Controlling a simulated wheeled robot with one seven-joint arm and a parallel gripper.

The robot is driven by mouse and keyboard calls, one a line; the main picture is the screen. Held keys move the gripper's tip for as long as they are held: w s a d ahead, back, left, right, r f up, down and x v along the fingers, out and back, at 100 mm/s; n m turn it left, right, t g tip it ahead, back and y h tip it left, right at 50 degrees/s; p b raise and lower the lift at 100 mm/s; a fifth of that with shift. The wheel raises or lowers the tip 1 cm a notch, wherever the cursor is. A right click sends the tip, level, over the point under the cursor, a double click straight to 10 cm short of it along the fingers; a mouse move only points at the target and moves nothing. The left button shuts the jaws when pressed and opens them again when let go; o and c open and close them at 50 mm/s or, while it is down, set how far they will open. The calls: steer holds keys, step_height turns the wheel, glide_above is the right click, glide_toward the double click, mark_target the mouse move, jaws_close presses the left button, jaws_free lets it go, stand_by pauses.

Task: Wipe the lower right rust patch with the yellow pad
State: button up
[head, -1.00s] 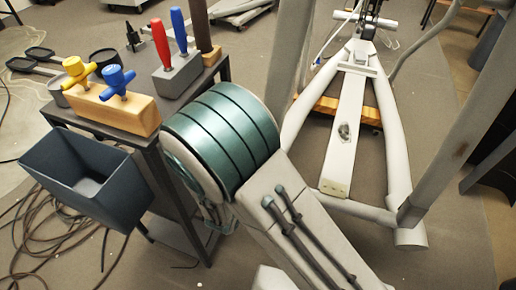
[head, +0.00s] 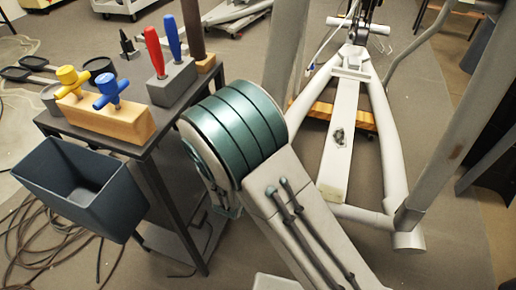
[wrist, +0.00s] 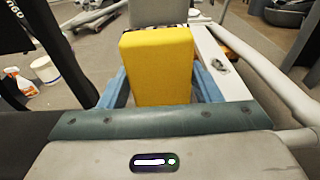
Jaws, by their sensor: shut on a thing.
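The yellow pad (wrist: 158,65) is a thick block standing up in the middle of the wrist view. My gripper (wrist: 160,88) has its blue fingers shut on the pad's two sides. In the head view my arm hides both gripper and pad. A small dark, grey-brown patch (head: 338,137) marks the pale central beam of the elliptical frame; it also shows in the wrist view (wrist: 222,68), to the right of the pad and apart from it. A faint brown patch (head: 455,152) is on the upright post at the right. I cannot tell which is the lower right one.
A dark table (head: 152,140) at left bears a wooden block (head: 130,122) with yellow and blue knobs and a grey block with red and blue handles. A blue-grey bin (head: 110,208) is at its front. Cables lie on the floor. Frame tubes (head: 393,150) flank the beam.

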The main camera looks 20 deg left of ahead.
steer(key=shift+w+d, duration=0.1)
steer(key=shift+w, duration=0.95)
stand_by(0.4)
steer(key=shift+s+d+r+p, duration=0.1)
steer(key=shift+r+p, duration=0.6)
steer(key=shift+r, duration=0.35)
steer(key=shift+d+r+p, duration=0.1)
steer(key=shift+r+p, duration=0.6)
steer(key=shift+r, duration=0.3)
steer(key=shift+w+a+f+b, duration=0.1)
steer(key=shift+f+b, duration=0.75)
steer(key=shift+f, duration=0.2)
steer(key=shift+w+a+f+b, duration=0.1)
steer(key=shift+f+b, duration=0.75)
steer(key=shift+f, duration=0.2)
steer(key=shift+d, duration=0.1)
steer(key=shift+s, duration=0.25)
steer(key=shift+s+a, duration=0.15)
steer(key=shift+s, duration=1.2)
steer(key=shift+s+a, duration=0.15)
steer(key=shift+s, duration=1.2)
